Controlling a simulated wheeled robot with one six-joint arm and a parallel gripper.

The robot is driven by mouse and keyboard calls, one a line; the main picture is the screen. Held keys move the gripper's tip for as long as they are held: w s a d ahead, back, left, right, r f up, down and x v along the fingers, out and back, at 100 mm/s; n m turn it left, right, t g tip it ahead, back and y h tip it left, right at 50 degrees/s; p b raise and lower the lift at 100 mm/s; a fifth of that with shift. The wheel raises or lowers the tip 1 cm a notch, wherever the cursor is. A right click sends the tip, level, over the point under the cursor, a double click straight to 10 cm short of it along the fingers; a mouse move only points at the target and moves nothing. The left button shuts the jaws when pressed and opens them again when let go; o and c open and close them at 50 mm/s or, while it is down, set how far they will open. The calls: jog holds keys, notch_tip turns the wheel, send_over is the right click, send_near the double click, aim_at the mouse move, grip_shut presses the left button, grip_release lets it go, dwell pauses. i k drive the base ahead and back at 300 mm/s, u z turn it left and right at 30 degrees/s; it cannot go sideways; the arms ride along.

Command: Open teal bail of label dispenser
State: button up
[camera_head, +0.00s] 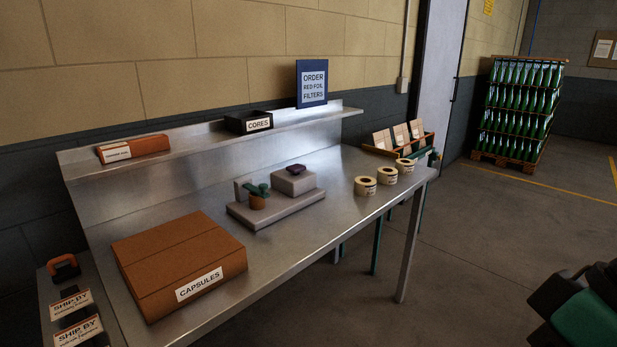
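The label dispenser (275,207) is a low grey unit standing on the metal bench, with an upright plate at its left and a raised block at its right. A small dark piece sits on top of the block. The teal bail (258,189) lies over a small orange-brown round part at the dispenser's left end. It looks lowered onto that part, but it is too small to tell if it is latched. Part of my arm shows at the lower right corner, well apart from the dispenser. My gripper's fingertips are not in view.
A CAPSULES carton (178,262) sits left of the dispenser on the bench (310,238). Several label rolls (365,186) stand at the right end. A black CORES box (248,122), an orange box (133,149) and a blue sign (311,83) are on the back shelf. Floor in front is clear.

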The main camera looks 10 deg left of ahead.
aim_at(261, 192)
jog(key=u, duration=0.05)
jog(key=i, duration=1.2)
jog(key=u, duration=0.7)
